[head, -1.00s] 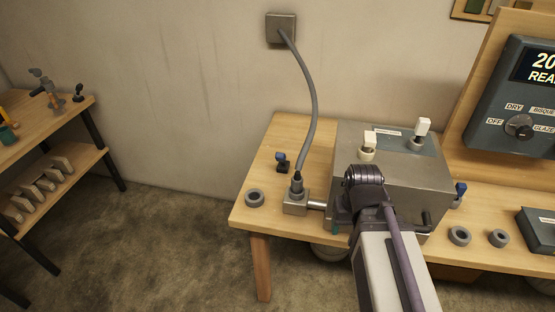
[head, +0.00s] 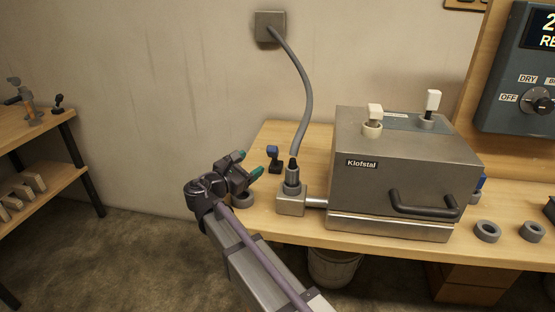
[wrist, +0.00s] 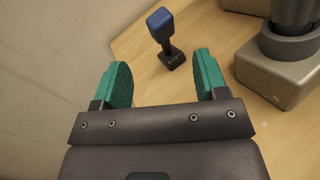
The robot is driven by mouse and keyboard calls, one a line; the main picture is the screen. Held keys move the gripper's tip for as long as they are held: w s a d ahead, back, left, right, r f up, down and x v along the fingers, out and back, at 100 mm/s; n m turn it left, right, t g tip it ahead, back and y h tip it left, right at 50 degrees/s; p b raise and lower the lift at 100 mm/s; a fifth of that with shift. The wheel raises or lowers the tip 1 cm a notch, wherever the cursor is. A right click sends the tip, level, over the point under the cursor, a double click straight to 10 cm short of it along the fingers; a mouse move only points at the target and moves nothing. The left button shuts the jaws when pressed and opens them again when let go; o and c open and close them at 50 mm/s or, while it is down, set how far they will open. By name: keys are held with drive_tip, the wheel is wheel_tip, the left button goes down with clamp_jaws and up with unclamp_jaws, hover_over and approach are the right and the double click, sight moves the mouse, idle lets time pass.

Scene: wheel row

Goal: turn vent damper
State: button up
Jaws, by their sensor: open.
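No part is labelled as the vent damper, so I cannot tell which it is. A small blue-headed upright piece (head: 273,153) on a black base stands on the bench, left of the cable fitting (head: 291,203). My gripper (head: 248,165) is open and empty just left of it. In the wrist view the blue-headed piece (wrist: 162,28) stands beyond and between the green fingertips (wrist: 164,78), apart from both. The grey kiln box (head: 400,165) carries two white-topped fittings, one at front left (head: 374,115) and one farther right (head: 432,105).
The cable fitting, with its grey hose (head: 305,95), stands close on the right and joins the kiln by a short pipe. A wall (head: 150,100) rises behind. The floor at left is open.

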sight(268, 153)
drive_tip(key=x, duration=1)
drive_tip(key=shift+w+d, duration=0.25)
clamp_jaws()
drive_tip(key=shift+d+r, duration=0.1)
